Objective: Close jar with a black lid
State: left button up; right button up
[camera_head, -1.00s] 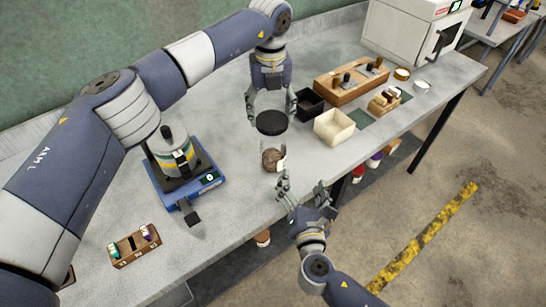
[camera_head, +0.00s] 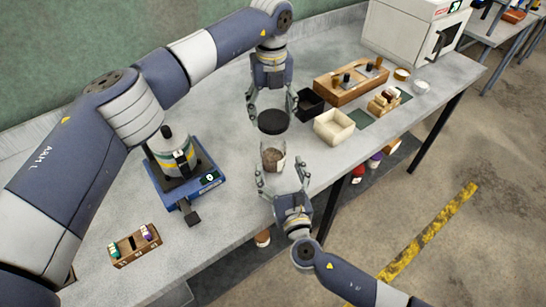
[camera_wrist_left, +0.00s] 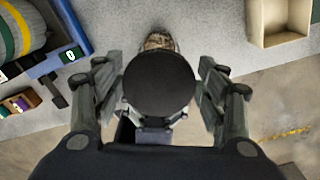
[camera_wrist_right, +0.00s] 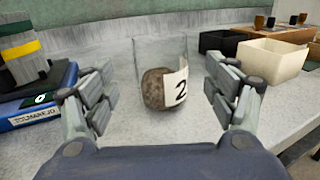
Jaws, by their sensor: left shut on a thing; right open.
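The black lid (camera_head: 273,121) is round and flat. My left gripper (camera_head: 272,112) is shut on it, and the lid also fills the middle of the left wrist view (camera_wrist_left: 158,83). The glass jar (camera_head: 272,155) stands upright on the bench with brown grain inside and a white label reading 2, clear in the right wrist view (camera_wrist_right: 160,85). In the head view the lid is just behind the jar's mouth; its height over it is hard to tell. My right gripper (camera_head: 282,176) is open at the bench's front edge, its fingers on either side of the jar, not visibly touching it.
A blue scale (camera_head: 190,181) with a striped container stands left of the jar. A cream box (camera_head: 334,127) and a black box (camera_head: 309,103) stand to the right, near a wooden rack (camera_head: 345,84). A small vial holder (camera_head: 133,248) lies front left.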

aim_at(271, 142)
jog(key=x, duration=0.8)
jog(key=shift+s, duration=0.1)
jog(key=c, duration=1.6)
pick_arm(q)
jog(key=shift+f, duration=2.5)
pick_arm(e)
jog(key=shift+d, duration=0.1)
jog(key=shift+c, duration=0.2)
